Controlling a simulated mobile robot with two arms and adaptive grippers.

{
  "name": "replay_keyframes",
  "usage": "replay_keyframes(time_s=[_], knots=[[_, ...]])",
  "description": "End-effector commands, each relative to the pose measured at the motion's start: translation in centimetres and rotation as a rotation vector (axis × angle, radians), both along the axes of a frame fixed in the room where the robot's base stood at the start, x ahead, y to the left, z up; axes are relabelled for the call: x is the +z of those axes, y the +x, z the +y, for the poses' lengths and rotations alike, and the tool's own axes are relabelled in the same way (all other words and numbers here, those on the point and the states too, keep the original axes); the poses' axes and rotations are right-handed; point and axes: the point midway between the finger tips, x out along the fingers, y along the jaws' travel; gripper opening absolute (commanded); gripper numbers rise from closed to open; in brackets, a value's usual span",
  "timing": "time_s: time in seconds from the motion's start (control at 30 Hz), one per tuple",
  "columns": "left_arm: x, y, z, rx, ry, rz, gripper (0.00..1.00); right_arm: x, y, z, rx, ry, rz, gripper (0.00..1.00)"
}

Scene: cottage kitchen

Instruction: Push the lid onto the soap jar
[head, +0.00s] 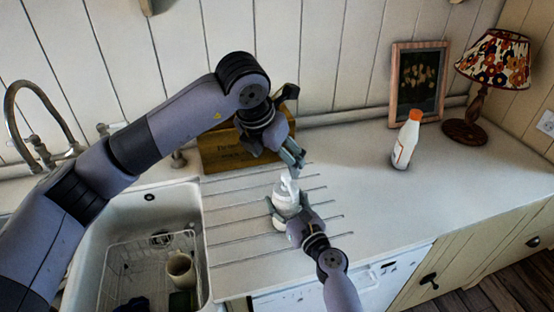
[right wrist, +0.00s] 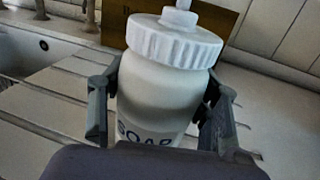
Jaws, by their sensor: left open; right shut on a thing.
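The white soap jar (head: 283,197) stands upright on the ridged drainboard beside the sink. In the right wrist view the soap jar (right wrist: 160,100) shows dark lettering reading SOAP. A white ribbed lid (right wrist: 174,44) with a pump spout rests on its top; I cannot tell whether it is fully seated. My right gripper (head: 287,213) is shut around the jar's body, a finger on each side, also seen in the right wrist view (right wrist: 160,112). My left gripper (head: 293,160) is open and empty, pointing down just above the jar's pump; the exact gap is unclear.
A wooden box (head: 222,152) stands behind the drainboard. The sink (head: 118,205) on the left holds a wire rack and a mug (head: 180,268). A white bottle with an orange cap (head: 405,143), a picture frame and a lamp (head: 480,105) stand right. The counter between is clear.

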Motion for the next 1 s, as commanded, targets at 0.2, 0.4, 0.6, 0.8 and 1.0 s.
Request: replay_keyframes(time_s=[0.2,0.4,0.6,0.8,1.0], knots=[[0.0,0.0,0.0,0.000,0.000,0.000,0.77,0.0,0.0,0.0,0.000,0.000,0.001,0.65],[0.0,0.0,0.0,0.000,0.000,0.000,0.77,0.0,0.0,0.0,0.000,0.001,0.000,0.78],[0.0,0.0,0.0,0.000,0.000,0.000,0.77,0.0,0.0,0.0,0.000,0.000,0.000,0.81],[-0.1,0.0,0.0,0.000,0.000,0.000,0.77,0.0,-0.3,-0.2,0.000,0.000,0.000,0.81],[0.0,0.0,0.0,0.000,0.000,0.000,0.77,-0.2,-2.7,-1.5,-0.002,-0.001,0.003,0.81]])
